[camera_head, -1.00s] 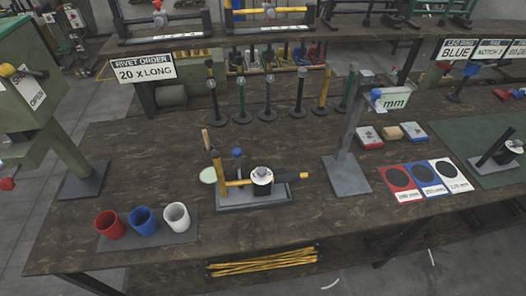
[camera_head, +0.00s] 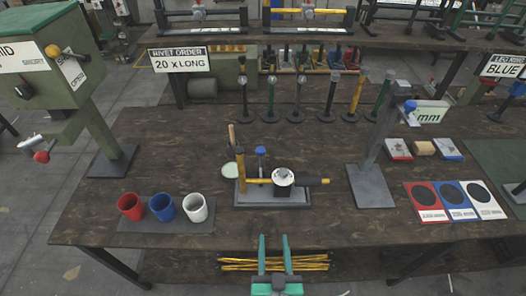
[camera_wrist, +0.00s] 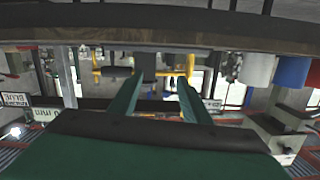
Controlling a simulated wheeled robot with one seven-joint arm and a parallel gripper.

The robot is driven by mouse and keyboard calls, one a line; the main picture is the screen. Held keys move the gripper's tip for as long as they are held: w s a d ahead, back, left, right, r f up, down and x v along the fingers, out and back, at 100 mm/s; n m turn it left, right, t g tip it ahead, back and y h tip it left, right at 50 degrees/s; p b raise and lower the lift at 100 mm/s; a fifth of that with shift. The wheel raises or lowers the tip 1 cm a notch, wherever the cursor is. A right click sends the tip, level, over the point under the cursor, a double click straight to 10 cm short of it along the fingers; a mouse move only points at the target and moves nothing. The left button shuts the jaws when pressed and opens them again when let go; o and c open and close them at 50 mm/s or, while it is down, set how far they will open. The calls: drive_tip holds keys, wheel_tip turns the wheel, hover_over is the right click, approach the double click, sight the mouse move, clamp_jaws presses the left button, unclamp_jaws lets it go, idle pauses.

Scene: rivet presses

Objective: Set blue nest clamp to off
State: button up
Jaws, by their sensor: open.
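A small fixture stands mid-table on a grey base plate (camera_head: 272,196). It carries a yellow bar (camera_head: 258,181) with a dark end, a white-topped round part (camera_head: 283,177) and an upright yellow post (camera_head: 240,165). A blue-topped knob (camera_head: 261,152) stands at its back; I cannot tell for sure whether this is the blue nest clamp, or its setting. My gripper (camera_head: 273,240), with green fingers, is open and empty at the table's front edge, in front of the fixture and apart from it. The wrist view shows both fingers of my gripper (camera_wrist: 158,88) spread apart, with nothing between them.
Red (camera_head: 130,206), blue (camera_head: 162,207) and white (camera_head: 195,207) cups stand on a mat at left. A grey stand (camera_head: 371,185) rises at right, beside coloured cards (camera_head: 456,200). Several dark posts (camera_head: 300,100) line the back. Yellow rods (camera_head: 235,264) lie below the tabletop.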

drive_tip(key=w+r+y, duration=0.1)
drive_tip(key=w+r, duration=0.4)
drive_tip(key=w, duration=0.4)
drive_tip(key=n+t+y, duration=0.1)
drive_tip(key=y, duration=0.1)
approach(262, 153)
drive_tip(key=w, duration=0.1)
drive_tip(key=x, duration=0.9)
drive_tip(key=shift+w+a+f, duration=0.15)
drive_tip(key=shift+w+f, duration=0.15)
drive_tip(key=shift+f, duration=0.05)
drive_tip(key=shift+w+a, duration=0.3)
drive_tip(key=shift+w, duration=0.1)
